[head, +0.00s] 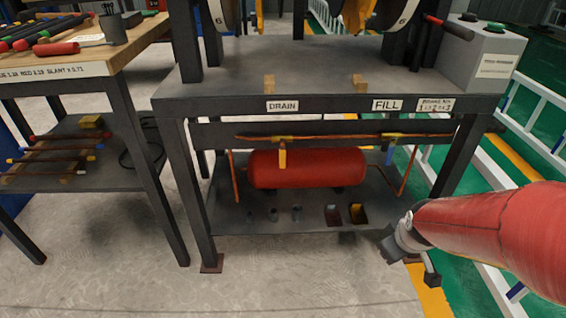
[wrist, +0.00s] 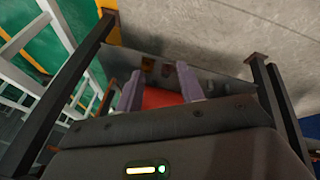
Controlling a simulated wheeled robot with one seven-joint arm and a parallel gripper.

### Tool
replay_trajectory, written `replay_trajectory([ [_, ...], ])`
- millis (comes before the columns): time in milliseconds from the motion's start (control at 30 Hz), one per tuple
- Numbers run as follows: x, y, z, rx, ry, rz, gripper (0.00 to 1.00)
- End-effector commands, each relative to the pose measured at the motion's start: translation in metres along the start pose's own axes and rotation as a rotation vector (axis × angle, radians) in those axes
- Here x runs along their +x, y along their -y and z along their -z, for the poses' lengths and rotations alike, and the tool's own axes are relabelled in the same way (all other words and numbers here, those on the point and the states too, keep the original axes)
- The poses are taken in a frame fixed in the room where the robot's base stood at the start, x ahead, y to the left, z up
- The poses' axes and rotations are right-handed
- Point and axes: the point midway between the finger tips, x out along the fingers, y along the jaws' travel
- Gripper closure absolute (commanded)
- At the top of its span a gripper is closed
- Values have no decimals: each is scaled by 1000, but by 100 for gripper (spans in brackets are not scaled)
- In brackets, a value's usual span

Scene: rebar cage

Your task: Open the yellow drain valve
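The yellow drain valve (head: 282,152) sits on a copper pipe under the DRAIN label (head: 283,106), its handle hanging down in front of the red tank (head: 320,168). A blue-handled valve (head: 390,153) is on the same pipe under the FILL label (head: 387,105). My gripper (head: 404,242) is low at the bench's front right, well apart from the yellow valve. In the wrist view its two fingers (wrist: 160,86) stand apart with nothing held, and part of the red tank (wrist: 160,98) shows between them. The yellow valve cannot be made out in the wrist view.
The bench's dark legs (head: 187,195) and lower shelf (head: 250,222) frame the tank. A side table (head: 105,70) with tools stands left. White railings (head: 535,105) are at the right. The floor in front is clear.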

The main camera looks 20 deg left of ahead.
Motion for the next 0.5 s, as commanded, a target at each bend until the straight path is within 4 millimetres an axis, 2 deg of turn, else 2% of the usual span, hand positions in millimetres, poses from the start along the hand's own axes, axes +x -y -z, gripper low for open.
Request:
replay_trajectory([
  [33, 26, 4, 2, -101, 27, -27, 62],
  [100, 52, 2, 7, -248, 52, -82, 62],
  [233, 88, -5, 20, -548, 97, -216, 62],
  [367, 105, -12, 47, -886, 138, -387, 62],
  [467, 103, -13, 80, -1165, 165, -548, 62],
  [500, 98, -10, 97, -1279, 174, -620, 62],
])
